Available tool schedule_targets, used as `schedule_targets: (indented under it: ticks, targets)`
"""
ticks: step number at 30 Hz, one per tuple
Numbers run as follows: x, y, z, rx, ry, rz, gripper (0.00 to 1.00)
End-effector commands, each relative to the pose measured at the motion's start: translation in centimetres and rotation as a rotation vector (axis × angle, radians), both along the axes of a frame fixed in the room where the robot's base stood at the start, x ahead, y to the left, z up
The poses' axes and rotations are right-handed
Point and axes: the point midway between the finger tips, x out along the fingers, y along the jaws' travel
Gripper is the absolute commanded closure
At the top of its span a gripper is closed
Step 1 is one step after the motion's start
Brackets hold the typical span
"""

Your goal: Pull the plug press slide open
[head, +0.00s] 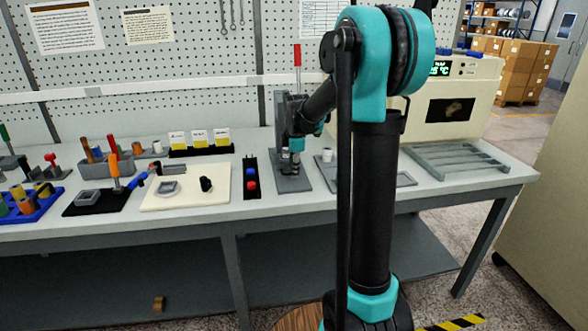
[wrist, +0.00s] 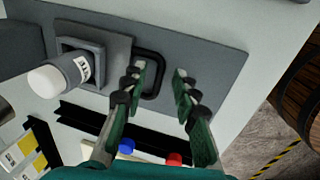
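The plug press (head: 281,125), a grey upright with a red lever, stands on a grey base plate near the middle of the bench. In the wrist view, its grey slide block (wrist: 113,48) carries a white-capped cylinder (wrist: 62,76) and has a black loop handle (wrist: 160,62) on its right side. My gripper (wrist: 160,68) is open at the handle. The left finger overlaps the loop, and the right finger is apart from it on its right. Whether either finger touches the handle is unclear. In the head view my arm hides much of the press and handle.
A black strip with a blue and a red button (head: 251,184) lies left of the press. A cream board (head: 185,194) and yellow-labelled bins (head: 199,140) are farther left. A grey rack (head: 455,159) and a cream machine (head: 450,98) stand to the right.

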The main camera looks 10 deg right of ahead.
Motion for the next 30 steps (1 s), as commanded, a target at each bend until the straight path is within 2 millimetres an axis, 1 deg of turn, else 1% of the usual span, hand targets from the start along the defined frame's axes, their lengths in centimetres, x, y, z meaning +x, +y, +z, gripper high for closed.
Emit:
schedule_targets:
  ticks: [1, 6, 8, 24, 27, 30]
  targets:
    - [0.0, 0.0, 0.01, 0.0, 0.0, 0.0, 0.73]
    - [0.0, 0.0, 0.02, 0.0, 0.0, 0.0, 0.94]
    - [-0.02, 0.0, 0.03, 0.0, 0.0, 0.0, 1.0]
    - [-0.05, 0.0, 0.01, 0.0, 0.0, 0.0, 1.0]
    - [-0.66, 0.0, 0.01, 0.0, 0.001, 0.0, 1.0]
    - [-0.52, 0.0, -0.04, 0.0, 0.001, 0.0, 0.88]
